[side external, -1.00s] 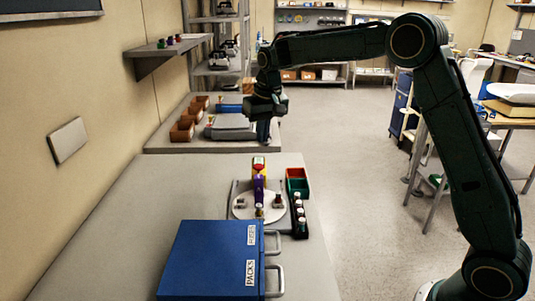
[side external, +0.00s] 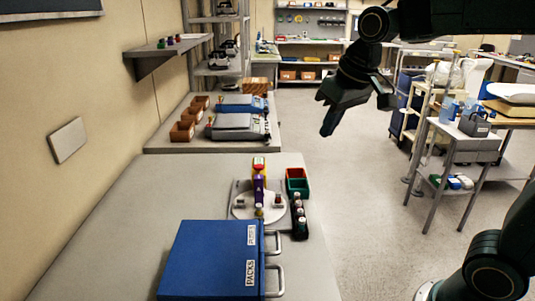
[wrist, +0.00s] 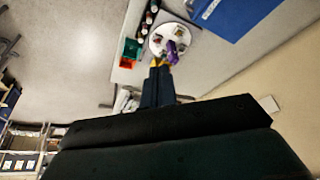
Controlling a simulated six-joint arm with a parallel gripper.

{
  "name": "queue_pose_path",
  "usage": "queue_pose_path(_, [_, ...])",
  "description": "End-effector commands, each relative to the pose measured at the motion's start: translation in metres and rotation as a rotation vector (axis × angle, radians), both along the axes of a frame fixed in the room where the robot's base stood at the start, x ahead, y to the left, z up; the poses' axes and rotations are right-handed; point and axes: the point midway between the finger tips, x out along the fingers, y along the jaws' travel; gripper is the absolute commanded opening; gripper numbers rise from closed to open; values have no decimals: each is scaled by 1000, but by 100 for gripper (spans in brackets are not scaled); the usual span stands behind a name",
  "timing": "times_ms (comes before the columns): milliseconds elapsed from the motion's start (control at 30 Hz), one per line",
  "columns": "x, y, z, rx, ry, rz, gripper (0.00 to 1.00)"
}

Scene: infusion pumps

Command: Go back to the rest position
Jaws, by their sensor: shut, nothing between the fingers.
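My gripper (side external: 331,118) hangs in the air over the floor aisle in the side external view, to the right of the benches and apart from them. Its fingers look shut and empty. In the wrist view the gripper (wrist: 157,88) points toward the near bench, with its dark fingers close together. My arm reaches in from the upper right of the side external view.
A blue case (side external: 215,258) lies on the near bench beside a round plate (side external: 242,205) with coloured items and a rack of dark bottles (side external: 299,218). Two pumps (side external: 238,126) sit on the far bench. A trolley (side external: 455,140) stands at right. The aisle floor is open.

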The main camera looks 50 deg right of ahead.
Motion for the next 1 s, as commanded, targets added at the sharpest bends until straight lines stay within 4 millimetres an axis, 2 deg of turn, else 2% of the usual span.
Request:
queue_pose_path(33, [-14, 1, 1, -1, -11, 7, 0])
queue_pose_path(267, [-67, 6, -7, -6, -48, 39, 0])
queue_pose_path(600, [-135, 12, -34, -14, -100, 85, 0])
queue_pose_path(800, [-156, 13, -47, -16, -116, 100, 0])
queue_pose_path(1000, [-161, 14, -51, -17, -119, 104, 0])
